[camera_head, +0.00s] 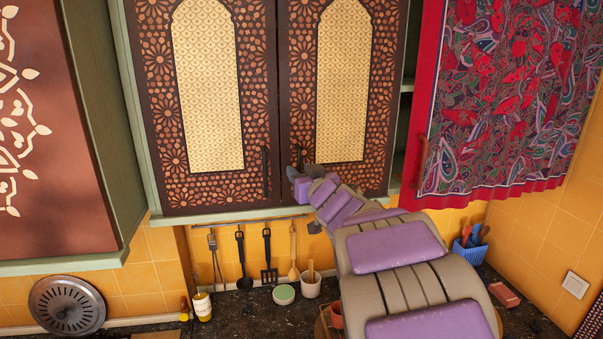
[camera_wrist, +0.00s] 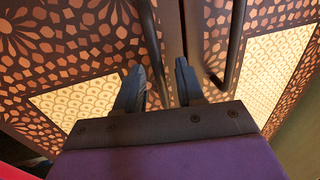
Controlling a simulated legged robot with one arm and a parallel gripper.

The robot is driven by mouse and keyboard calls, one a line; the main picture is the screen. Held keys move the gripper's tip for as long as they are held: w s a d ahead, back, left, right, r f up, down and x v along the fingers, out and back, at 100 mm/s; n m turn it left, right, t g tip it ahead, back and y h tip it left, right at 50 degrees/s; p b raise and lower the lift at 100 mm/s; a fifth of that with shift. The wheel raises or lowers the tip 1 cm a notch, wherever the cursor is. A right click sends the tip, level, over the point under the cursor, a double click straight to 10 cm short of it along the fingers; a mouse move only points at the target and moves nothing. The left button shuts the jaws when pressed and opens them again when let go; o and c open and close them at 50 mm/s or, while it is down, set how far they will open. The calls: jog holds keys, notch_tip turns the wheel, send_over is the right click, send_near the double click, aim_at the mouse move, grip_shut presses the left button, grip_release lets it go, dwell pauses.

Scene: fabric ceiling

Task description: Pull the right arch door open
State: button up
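The right arch door (camera_head: 375,100) is dark with copper-coloured patterns and a gold arch panel. It appears shut beside the matching left arch door (camera_head: 255,85). My gripper (camera_head: 299,173) is at the lower inner edge of the right door, by its dark bar handle (camera_head: 298,155). The wrist view appears turned over, so the right door's handle (camera_wrist: 154,45) shows on the left there. My open fingers (camera_wrist: 160,88) are apart, and this handle runs between them in the picture. I cannot tell whether they touch it. The left door's handle (camera_wrist: 236,45) lies outside my fingers.
A red patterned curtain (camera_head: 500,100) hangs right of the cabinet. A brown cabinet door (camera_head: 50,130) stands at the left. Utensils (camera_head: 266,258) hang below the cabinet, above a dark counter with a bowl (camera_head: 284,294), a cup (camera_head: 310,286) and a blue holder (camera_head: 469,252).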

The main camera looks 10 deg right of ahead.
jog(key=shift+c, duration=0.4)
grip_shut()
